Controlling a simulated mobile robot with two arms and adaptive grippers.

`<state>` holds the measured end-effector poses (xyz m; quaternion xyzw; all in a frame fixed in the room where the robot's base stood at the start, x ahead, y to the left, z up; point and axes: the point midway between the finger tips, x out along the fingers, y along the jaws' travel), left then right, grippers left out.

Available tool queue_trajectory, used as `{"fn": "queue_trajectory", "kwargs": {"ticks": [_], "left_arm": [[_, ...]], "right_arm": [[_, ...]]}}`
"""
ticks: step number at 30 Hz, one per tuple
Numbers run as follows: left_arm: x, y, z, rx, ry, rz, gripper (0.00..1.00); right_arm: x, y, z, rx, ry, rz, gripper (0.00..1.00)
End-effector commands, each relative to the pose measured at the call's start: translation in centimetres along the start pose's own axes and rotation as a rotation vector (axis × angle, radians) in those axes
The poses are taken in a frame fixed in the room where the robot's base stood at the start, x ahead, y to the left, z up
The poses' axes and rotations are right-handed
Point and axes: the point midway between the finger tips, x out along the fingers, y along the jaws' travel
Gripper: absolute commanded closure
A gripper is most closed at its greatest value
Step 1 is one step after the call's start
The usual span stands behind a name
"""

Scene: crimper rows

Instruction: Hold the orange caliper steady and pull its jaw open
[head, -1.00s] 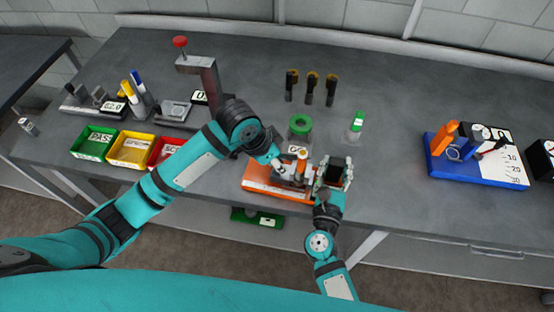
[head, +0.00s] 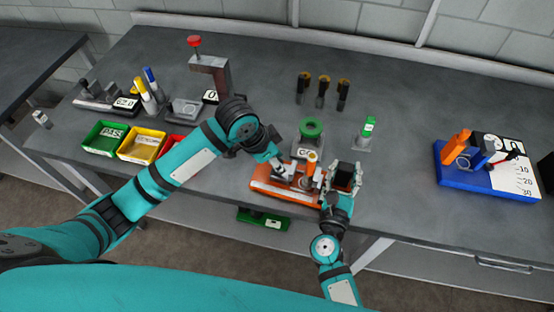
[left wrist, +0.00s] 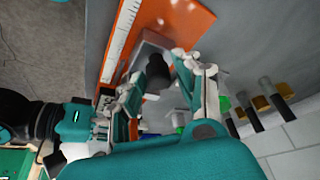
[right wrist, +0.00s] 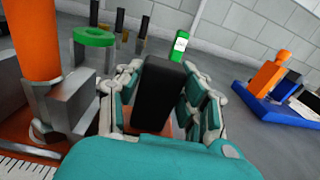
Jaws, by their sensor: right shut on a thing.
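The orange caliper (head: 262,186) lies near the table's front edge, with a ruler strip along its base. An orange post (right wrist: 38,45) stands beside a grey metal block (right wrist: 68,100). My right gripper (head: 343,176) is shut on an upright black block (right wrist: 155,95) at the caliper's right end. My left gripper (left wrist: 150,85) reaches over the middle of the caliper, its fingers apart. A dark cylinder (left wrist: 158,68) shows between these fingers, and I cannot tell whether they touch it. My left gripper partly hides the caliper's middle in the head view.
Green (head: 104,138), yellow (head: 142,144) and red bins are at the left. A red-knobbed clamp (head: 215,70) stands behind my left arm.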

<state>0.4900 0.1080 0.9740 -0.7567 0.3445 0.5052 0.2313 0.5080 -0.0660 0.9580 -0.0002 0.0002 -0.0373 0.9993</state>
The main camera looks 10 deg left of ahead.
Motion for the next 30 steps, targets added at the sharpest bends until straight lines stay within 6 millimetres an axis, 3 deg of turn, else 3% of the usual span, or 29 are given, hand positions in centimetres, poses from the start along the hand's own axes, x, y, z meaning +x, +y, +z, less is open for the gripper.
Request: {"fn": "queue_trajectory", "kwargs": {"ticks": [7, 21, 30], "left_arm": [[-1.0, 0.0, -0.1, 0.0, 0.002, 0.0, 0.67], [-10.1, -0.1, 0.0, 0.002, 0.002, -0.003, 0.67], [-12.0, -0.1, 0.1, -0.001, 0.0, 0.0, 0.67]], "right_arm": [[0.0, 0.0, 0.0, -0.002, -0.001, 0.0, 1.0], [0.0, 0.0, 0.0, -0.001, 0.0, 0.001, 1.0], [0.0, 0.1, 0.0, 0.0, 0.0, 0.002, 1.0]]}}
